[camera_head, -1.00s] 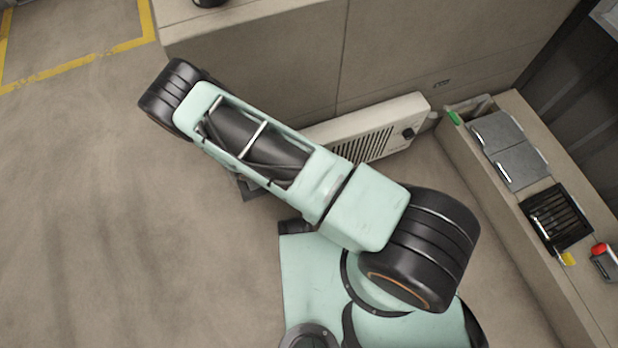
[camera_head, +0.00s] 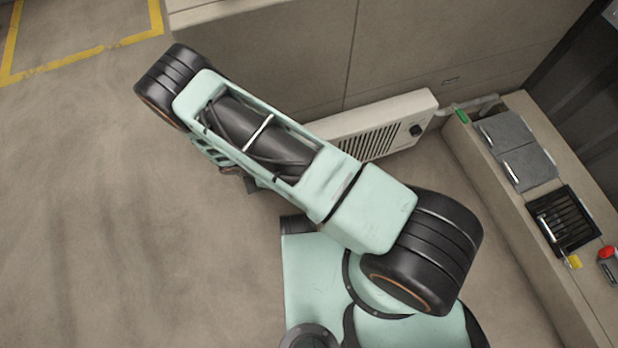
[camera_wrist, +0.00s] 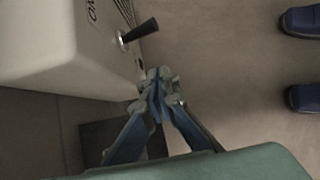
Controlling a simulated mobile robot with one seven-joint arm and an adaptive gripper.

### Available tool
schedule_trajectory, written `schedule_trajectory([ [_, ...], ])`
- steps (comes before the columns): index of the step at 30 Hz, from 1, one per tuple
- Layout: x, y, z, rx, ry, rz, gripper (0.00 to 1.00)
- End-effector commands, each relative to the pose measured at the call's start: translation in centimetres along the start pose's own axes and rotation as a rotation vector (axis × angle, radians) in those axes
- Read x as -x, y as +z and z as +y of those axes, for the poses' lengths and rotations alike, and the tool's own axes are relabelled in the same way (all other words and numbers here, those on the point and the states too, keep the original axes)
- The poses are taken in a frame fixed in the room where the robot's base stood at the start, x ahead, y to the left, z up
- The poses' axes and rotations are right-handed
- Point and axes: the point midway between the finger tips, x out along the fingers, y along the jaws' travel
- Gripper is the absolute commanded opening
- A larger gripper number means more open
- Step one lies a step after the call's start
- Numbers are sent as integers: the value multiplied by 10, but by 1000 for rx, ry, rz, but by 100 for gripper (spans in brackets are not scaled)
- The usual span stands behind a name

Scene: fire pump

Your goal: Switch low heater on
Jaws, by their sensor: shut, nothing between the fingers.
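The low heater (camera_head: 400,108) is a long white box with a slotted grille, standing on the floor against the wall. A dark knob (camera_head: 416,129) is at its right end. My arm covers its left part. In the wrist view, a white casing (camera_wrist: 65,50), apparently the heater, fills the upper left. It has dark lettering and a black lever (camera_wrist: 138,32) sticking out to the right. My gripper (camera_wrist: 158,80) is shut and empty, below the lever in the picture and apart from it. In the head view my gripper is hidden behind my arm.
A low ledge (camera_head: 480,185) on the right carries grey-lidded boxes (camera_head: 515,150), a black slotted tray (camera_head: 563,218) and a red-topped item (camera_head: 607,254). Two dark blue rounded objects (camera_wrist: 300,20) sit at the wrist view's right edge. The floor at left is open.

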Motion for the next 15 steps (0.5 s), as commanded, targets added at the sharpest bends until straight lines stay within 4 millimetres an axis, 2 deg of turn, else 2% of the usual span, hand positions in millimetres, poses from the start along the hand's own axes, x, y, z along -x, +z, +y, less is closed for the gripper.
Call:
schedule_trajectory([
  [1, 14, 1, 3, -1, 2, 4, 0],
  [6, 39, -1, 9, 0, 1, 2, 0],
  [15, 51, -3, 12, 1, 0, 2, 0],
])
